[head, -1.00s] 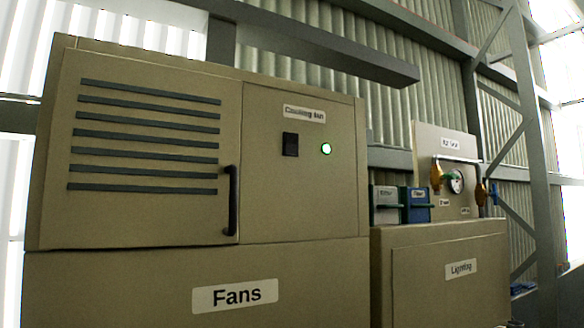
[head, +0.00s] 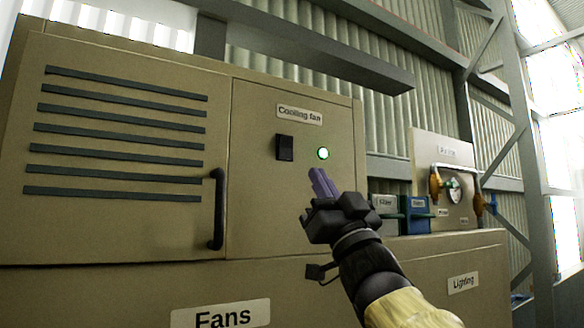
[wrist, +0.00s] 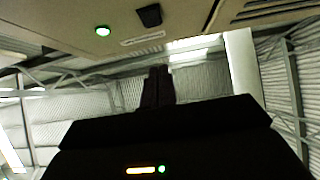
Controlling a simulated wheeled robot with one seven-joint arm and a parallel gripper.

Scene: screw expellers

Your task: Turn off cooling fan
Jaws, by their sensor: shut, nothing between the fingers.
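The black cooling fan switch (head: 284,148) is on the beige Fans cabinet, under the "Cooling fan" label (head: 299,115). A round green lamp (head: 323,153) glows to the right of the switch. In the wrist view the switch (wrist: 149,15) and the lit lamp (wrist: 103,30) show at the top. My gripper (head: 322,182) is shut and empty, its purple fingers pointing up, just below the lamp in the head view. It appears apart from the switch, lower and to its right. In the wrist view the fingers (wrist: 158,85) are dark and close together.
A dark door handle (head: 217,209) sticks out left of the switch, beside the slatted vent (head: 120,130). To the right are small grey and blue boxes (head: 417,212), a panel with a gauge (head: 453,189) and the Lighting cabinet (head: 470,300). A grey beam (head: 310,45) runs overhead.

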